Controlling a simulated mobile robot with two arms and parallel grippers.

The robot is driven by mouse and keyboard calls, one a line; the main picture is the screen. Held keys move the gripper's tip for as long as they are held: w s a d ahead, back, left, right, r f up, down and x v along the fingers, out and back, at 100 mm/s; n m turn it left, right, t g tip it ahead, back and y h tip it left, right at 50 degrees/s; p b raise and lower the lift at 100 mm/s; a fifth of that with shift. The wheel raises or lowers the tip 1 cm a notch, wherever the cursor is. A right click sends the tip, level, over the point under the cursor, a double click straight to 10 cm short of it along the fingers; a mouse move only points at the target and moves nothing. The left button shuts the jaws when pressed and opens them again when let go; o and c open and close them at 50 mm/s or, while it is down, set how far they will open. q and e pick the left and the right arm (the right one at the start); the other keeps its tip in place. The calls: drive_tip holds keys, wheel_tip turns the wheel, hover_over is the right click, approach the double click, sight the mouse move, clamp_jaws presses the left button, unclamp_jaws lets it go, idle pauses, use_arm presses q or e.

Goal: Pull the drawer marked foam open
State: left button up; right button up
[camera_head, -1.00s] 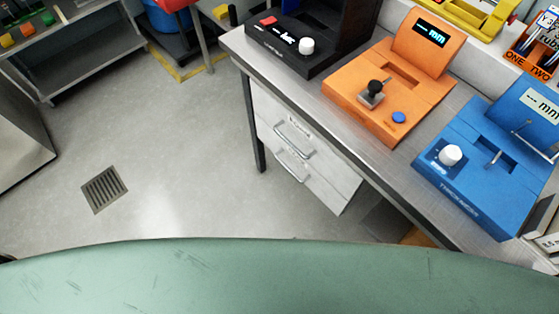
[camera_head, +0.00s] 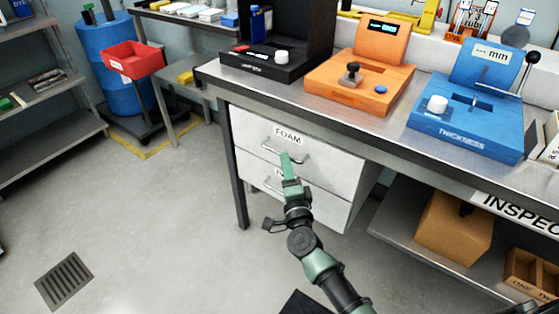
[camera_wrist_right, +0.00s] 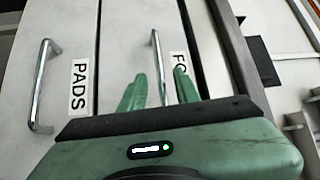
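The drawer marked FOAM (camera_head: 255,134) is the upper of two white drawers under the bench in the head view. It looks closed, flush with the front. Its metal bar handle (camera_head: 301,160) sits below the label. My right gripper (camera_head: 286,158) is at this handle. In the right wrist view, my right gripper's fingers (camera_wrist_right: 160,82) are apart, with the foam handle (camera_wrist_right: 155,55) between them. I cannot tell whether either finger touches the bar. The label is partly hidden behind a finger in that view. My left gripper is not in view.
The drawer marked PADS (camera_wrist_right: 70,125) is below, with its own handle (camera_wrist_right: 40,85). Black, orange (camera_head: 385,98) and blue (camera_head: 465,125) devices stand on the bench above. A shelf with a brown box (camera_head: 450,232) is to the right. The floor before the drawers is clear.

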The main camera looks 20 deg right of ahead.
drive_tip(key=shift+w+d+r, duration=0.1)
drive_tip(key=shift+w+r, duration=0.05)
drive_tip(key=shift+w, duration=1)
drive_tip(key=shift+w+d+r, duration=0.1)
drive_tip(key=shift+w+r, duration=0.05)
drive_tip(key=shift+w, duration=0.95)
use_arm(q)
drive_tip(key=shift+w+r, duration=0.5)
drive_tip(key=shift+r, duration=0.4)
use_arm(e)
clamp_jaws()
